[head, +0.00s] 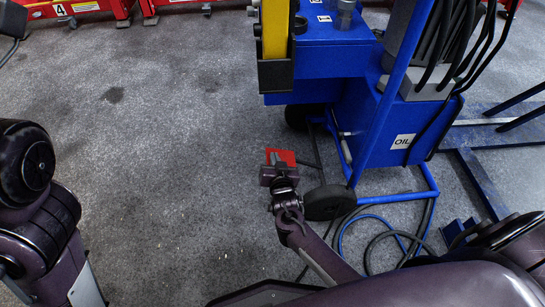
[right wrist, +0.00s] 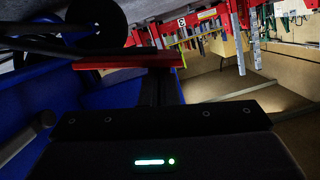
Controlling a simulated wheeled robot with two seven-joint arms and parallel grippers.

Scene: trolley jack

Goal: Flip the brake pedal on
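The brake pedal is a flat red plate (head: 284,156) low beside the blue trolley machine, at the end of a thin dark bar. In the right wrist view the red pedal (right wrist: 130,60) lies across the fingers' far end. My right gripper (head: 272,157) is at the pedal, overlapping its left and front part in the head view. Its dark fingers (right wrist: 162,88) appear close together, with nothing visible between them. I cannot tell whether they touch the pedal. My left arm shows at the left edge; its gripper is out of view.
The blue machine (head: 390,125) with a black wheel (head: 329,202) stands right of the pedal. Hoses (head: 385,238) lie on the floor at its front. A dark blue frame (head: 480,180) is further right. The grey floor (head: 160,130) to the left is clear.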

